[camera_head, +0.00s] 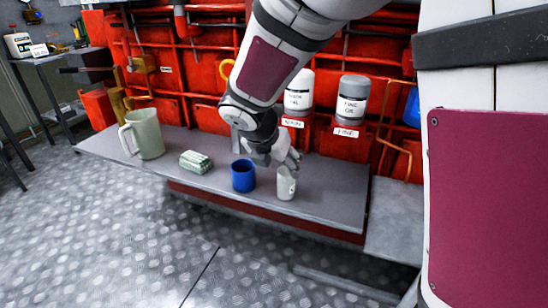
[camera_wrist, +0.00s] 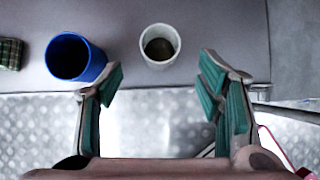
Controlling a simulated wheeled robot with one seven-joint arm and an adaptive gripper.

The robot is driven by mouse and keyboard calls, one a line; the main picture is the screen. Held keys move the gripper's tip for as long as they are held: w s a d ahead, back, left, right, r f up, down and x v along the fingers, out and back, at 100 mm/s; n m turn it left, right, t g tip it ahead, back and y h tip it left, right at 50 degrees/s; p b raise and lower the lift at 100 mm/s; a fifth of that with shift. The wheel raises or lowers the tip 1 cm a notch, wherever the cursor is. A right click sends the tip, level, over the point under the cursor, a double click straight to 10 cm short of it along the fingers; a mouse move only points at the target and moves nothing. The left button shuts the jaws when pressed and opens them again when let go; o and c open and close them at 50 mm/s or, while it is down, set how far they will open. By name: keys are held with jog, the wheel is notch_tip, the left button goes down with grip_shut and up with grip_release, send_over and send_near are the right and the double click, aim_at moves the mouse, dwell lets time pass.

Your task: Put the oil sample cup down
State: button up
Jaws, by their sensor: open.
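The oil sample cup, a small white cup (camera_head: 286,185), stands upright on the grey bench top. In the wrist view the white cup (camera_wrist: 160,46) shows from above with dark liquid inside. My gripper (camera_head: 290,163) is just above and behind the cup in the head view. In the wrist view my gripper (camera_wrist: 166,82) has its green-padded fingers spread wide. The cup lies beyond the fingertips and between their lines, with no finger touching it there.
A blue cup (camera_head: 243,176) stands left of the white cup. Further left are a folded checked cloth (camera_head: 196,162) and a pale green jug (camera_head: 146,134). The grey bench (camera_head: 330,185) is clear to the right. Red machinery with labelled bottles (camera_head: 352,100) stands behind.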

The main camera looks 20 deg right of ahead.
jog(key=s+d+r+m+g, duration=0.1)
jog(key=s+d+r+m, duration=0.15)
jog(key=s+m, duration=0.3)
jog(key=s+d+r+m+g+y, duration=0.1)
jog(key=s+d+r+m, duration=0.2)
jog(key=s, duration=0.4)
jog(key=s+d+r+m+g, duration=0.1)
jog(key=s+r+m, duration=0.2)
jog(key=s+m, duration=0.3)
jog(key=s+a+m+g+y, duration=0.1)
jog(key=s+a+m+y, duration=0.2)
jog(key=s+m, duration=1.1)
jog(key=s, duration=0.5)
jog(key=shift+a+g+p, duration=0.25)
jog(key=shift+g+p, duration=0.1)
jog(key=shift+g, duration=0.05)
jog(key=shift+f, duration=0.1)
notch_tip(320, 180, up, 30)
jog(key=t+p, duration=0.4)
jog(key=p, duration=2.4)
jog(key=shift+d+p, duration=0.3)
